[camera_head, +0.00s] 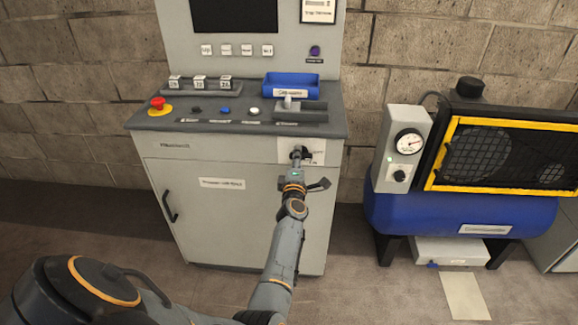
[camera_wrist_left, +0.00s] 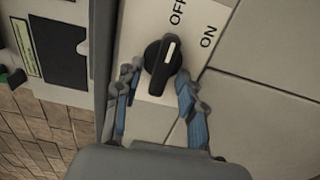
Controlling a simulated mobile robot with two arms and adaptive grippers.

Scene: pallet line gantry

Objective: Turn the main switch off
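The main switch is a black rotary knob (camera_wrist_left: 163,66) on a white plate (camera_wrist_left: 150,22) marked OFF and ON. Its white pointer line points toward OFF. In the head view the white plate (camera_head: 318,147) is at the upper right of the grey cabinet front, with the knob mostly hidden by my gripper. My left gripper (camera_head: 299,160) reaches up to it. In the left wrist view the left gripper (camera_wrist_left: 160,80) has its fingers apart, one on each side of the knob. A small gap shows on the left; contact on the right is unclear. My right gripper is out of view.
The grey cabinet (camera_head: 235,225) carries a sloping panel with a red emergency button (camera_head: 158,103), small buttons and a blue tray (camera_head: 291,86). A blue compressor tank (camera_head: 410,212) with a gauge (camera_head: 408,142) stands to the right. Floor between them is clear.

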